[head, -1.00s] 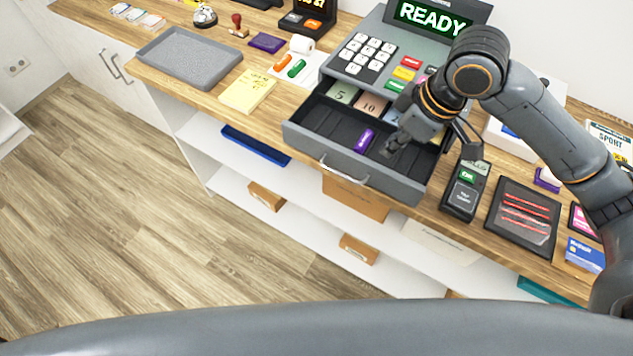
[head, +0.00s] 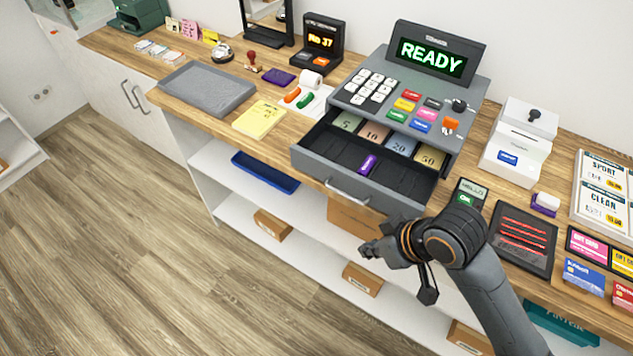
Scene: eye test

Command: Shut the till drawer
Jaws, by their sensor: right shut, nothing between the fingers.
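The till (head: 445,85) stands on the wooden counter, its screen lit with READY. Its grey drawer (head: 315,165) is pulled out toward me. Banknotes marked 5, 10, 20 and 50 lie in its back slots, and a small purple item (head: 367,164) lies in the front part. The drawer's pale handle (head: 347,194) is on its front panel. My right gripper (head: 369,250) is shut and empty, in front of the drawer and lower in the picture than the handle, apart from it. My left gripper is not in view.
A card terminal (head: 470,193), partly hidden by my wrist, and a black tray (head: 523,238) lie right of the drawer. A yellow notepad (head: 259,119) and grey tray (head: 207,88) lie left. Shelves with boxes (head: 362,279) are below. The floor in front is clear.

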